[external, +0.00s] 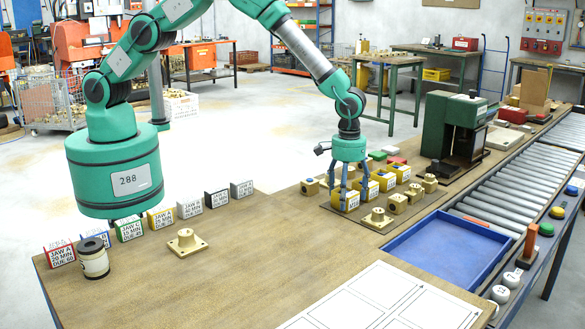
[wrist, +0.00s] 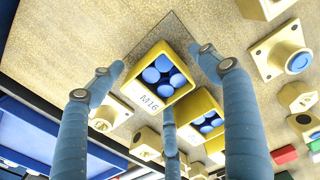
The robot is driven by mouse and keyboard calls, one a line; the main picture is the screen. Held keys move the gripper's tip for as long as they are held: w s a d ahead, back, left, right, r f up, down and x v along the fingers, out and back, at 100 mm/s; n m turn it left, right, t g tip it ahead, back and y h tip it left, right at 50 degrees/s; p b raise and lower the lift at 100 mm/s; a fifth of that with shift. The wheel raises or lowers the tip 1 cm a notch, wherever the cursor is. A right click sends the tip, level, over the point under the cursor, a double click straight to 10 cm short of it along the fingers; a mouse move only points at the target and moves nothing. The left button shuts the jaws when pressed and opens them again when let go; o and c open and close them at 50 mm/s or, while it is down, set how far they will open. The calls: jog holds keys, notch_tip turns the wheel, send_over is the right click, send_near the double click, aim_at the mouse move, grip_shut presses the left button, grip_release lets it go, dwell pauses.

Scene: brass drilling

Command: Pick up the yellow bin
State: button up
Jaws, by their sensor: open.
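A small open-topped yellow bin (wrist: 152,98) marked M16 holds several blue-topped round pieces. In the external view this yellow bin (external: 348,204) is the nearest of a row of similar bins on the bench mat. My gripper (external: 352,196) points down over it with its fingers spread. In the wrist view the fingers of my gripper (wrist: 156,75) stand around the bin, with gaps between them and its walls. Nothing is held. A second yellow bin (wrist: 209,128) sits close beside it, partly hidden behind a finger. Further bins (external: 387,180) continue the row.
Brass flanged parts (external: 378,218) and brass blocks (external: 310,186) lie close around the row. A blue tray (external: 440,250) and a roller conveyor (external: 520,180) are at right. A green machine (external: 450,125) stands behind.

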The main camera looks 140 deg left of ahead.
jog(key=shift+c, duration=0.3)
jog(key=c, duration=1.3)
jog(key=shift+r, duration=0.1)
jog(key=shift+r, duration=0.75)
notch_tip(320, 180, up, 2)
jog(key=shift+r+p, duration=0.15)
jog(key=shift+p, duration=0.3)
jog(key=s+d, duration=0.2)
jog(key=s, duration=0.2)
jog(key=s+d+p, duration=0.1)
jog(key=s+d, duration=0.2)
jog(key=s, duration=0.2)
jog(key=s+d+r, duration=0.1)
jog(key=s+d, duration=0.2)
jog(key=s, duration=0.1)
jog(key=shift+s, duration=0.4)
